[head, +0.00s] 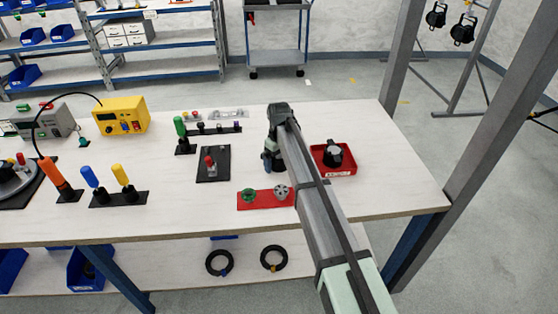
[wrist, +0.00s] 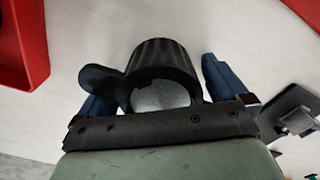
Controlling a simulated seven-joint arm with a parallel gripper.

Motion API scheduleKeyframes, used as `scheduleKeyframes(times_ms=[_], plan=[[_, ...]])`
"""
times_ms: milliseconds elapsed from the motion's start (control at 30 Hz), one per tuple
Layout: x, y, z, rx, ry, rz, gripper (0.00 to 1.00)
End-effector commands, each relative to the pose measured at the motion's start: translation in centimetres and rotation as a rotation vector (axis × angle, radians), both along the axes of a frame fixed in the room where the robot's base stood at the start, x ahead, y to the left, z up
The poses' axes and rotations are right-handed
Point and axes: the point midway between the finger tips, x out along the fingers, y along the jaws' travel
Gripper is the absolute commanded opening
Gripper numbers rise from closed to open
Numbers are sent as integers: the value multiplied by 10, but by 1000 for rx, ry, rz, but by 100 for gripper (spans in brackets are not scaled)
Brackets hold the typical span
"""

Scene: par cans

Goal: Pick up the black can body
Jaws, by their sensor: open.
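The black can body (wrist: 160,62) is a short ribbed cylinder with a rounded lug on its left side and a pale grey round face toward the camera. In the wrist view it lies between the two blue fingers of my gripper (wrist: 152,82). The fingers are open, with a gap at the right finger. The lug overlaps the left finger, so contact there is unclear. In the head view my gripper (head: 270,163) is low over the table, left of the red tray, and the can is mostly hidden by my arm.
The red tray (head: 347,171) holds another black part (head: 333,154); its edge also shows in the wrist view (wrist: 22,45). A red mat (head: 262,204) with a green and a grey part lies in front. A dark plate (head: 213,170) with a red-topped lever is to the left.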

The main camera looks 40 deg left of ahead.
Motion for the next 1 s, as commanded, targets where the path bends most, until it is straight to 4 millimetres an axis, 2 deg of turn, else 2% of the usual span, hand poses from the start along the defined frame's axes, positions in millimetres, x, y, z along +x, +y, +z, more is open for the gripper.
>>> scheduleKeyframes(times_ms=[133,867,1000], plan=[[0,0,1,0,0,0,100],[0,0,1,0,0,0,30],[0,0,1,0,0,0,29]])
